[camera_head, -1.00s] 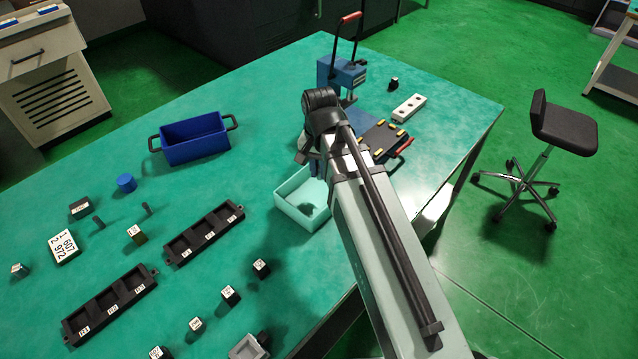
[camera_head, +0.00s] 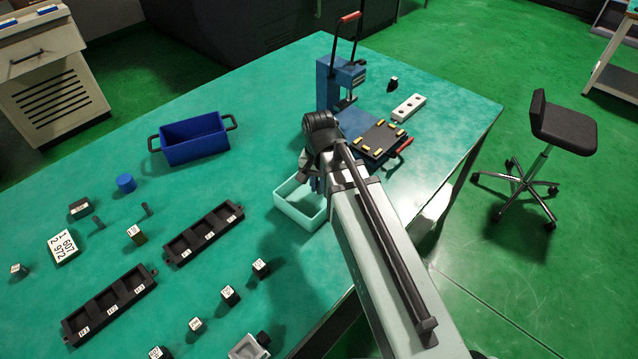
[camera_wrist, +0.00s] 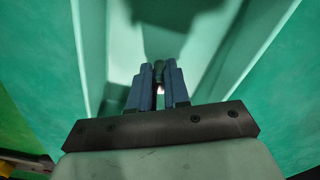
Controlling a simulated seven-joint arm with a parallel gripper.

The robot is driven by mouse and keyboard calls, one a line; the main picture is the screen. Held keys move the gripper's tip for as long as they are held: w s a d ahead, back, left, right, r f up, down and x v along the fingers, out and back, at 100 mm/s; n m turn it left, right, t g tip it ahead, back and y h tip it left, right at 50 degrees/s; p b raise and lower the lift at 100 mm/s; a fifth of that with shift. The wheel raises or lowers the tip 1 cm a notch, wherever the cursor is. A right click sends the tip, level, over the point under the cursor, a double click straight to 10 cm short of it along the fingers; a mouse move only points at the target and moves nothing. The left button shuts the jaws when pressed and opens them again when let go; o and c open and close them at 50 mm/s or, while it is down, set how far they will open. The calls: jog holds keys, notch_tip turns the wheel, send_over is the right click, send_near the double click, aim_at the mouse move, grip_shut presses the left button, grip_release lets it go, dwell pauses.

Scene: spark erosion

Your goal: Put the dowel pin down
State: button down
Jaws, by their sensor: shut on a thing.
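My gripper (camera_wrist: 158,82) has two blue fingers shut on a small dark pin, the dowel pin (camera_wrist: 158,67), which shows between the fingertips in the wrist view. The fingers point down into a pale mint open tray, whose wall shows at left in the wrist view (camera_wrist: 92,50). In the head view, my gripper (camera_head: 315,184) is over the far right part of this tray (camera_head: 286,207), and my arm covers some of it. The pin is hidden in the head view. I cannot tell whether it touches the tray floor.
A blue handled bin (camera_head: 193,150) stands at the back left. A blue press (camera_head: 328,85) and a dark plate with yellow pads (camera_head: 380,142) are behind my arm. Two black three-pocket holders (camera_head: 205,232) (camera_head: 110,302) and several small labelled blocks lie on the left and front table.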

jog(key=shift+f, duration=0.1)
jog(key=c, duration=1.1)
grip_release()
notch_tip(320, 180, up, 12)
jog(key=shift+o, duration=0.5)
